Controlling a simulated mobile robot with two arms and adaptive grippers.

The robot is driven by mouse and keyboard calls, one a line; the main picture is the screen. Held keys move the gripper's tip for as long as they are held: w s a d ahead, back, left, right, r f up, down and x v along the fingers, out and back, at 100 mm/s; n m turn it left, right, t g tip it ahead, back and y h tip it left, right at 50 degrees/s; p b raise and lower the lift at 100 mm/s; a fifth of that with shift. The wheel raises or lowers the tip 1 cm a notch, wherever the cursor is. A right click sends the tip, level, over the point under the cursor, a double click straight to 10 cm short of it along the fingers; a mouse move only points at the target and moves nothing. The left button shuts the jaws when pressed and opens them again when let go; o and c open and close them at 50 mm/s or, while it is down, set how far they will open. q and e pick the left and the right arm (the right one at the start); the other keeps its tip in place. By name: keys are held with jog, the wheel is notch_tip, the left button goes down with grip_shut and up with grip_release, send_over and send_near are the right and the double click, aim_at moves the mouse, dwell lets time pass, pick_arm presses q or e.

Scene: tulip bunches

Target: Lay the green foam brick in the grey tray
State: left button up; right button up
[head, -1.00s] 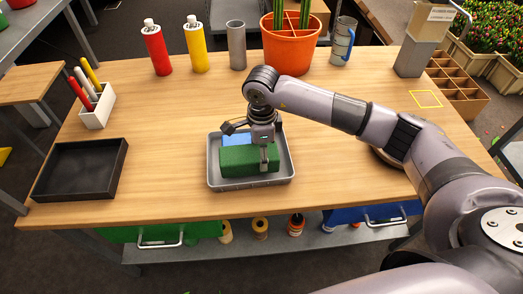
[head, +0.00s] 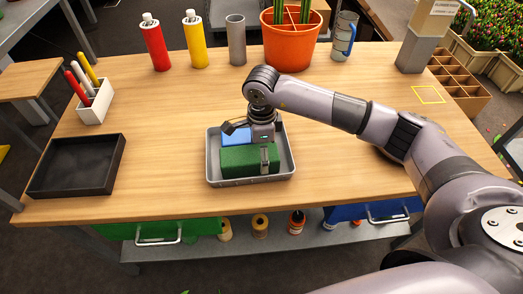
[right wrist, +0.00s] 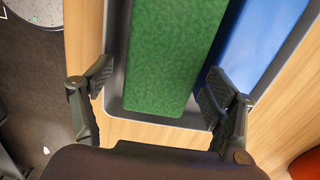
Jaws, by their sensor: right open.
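The green foam brick (head: 238,160) lies lengthwise in the front part of the grey tray (head: 250,182), on the wooden bench. It also shows in the right wrist view (right wrist: 170,55), running between the fingers. My right gripper (head: 248,146) is down at the tray, with a finger on either side of the brick. In the right wrist view the fingers (right wrist: 155,97) stand wide open, with gaps to the brick. My left gripper is not in view.
A blue block (head: 236,137) lies in the tray behind the green brick. A black tray (head: 78,188) and a white pen holder (head: 97,108) are at the left. Bottles, a grey cylinder and an orange pot (head: 290,48) line the back. Bench space around the grey tray is clear.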

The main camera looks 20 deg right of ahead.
notch_tip(320, 180, up, 12)
dwell(0.7)
dwell(0.4)
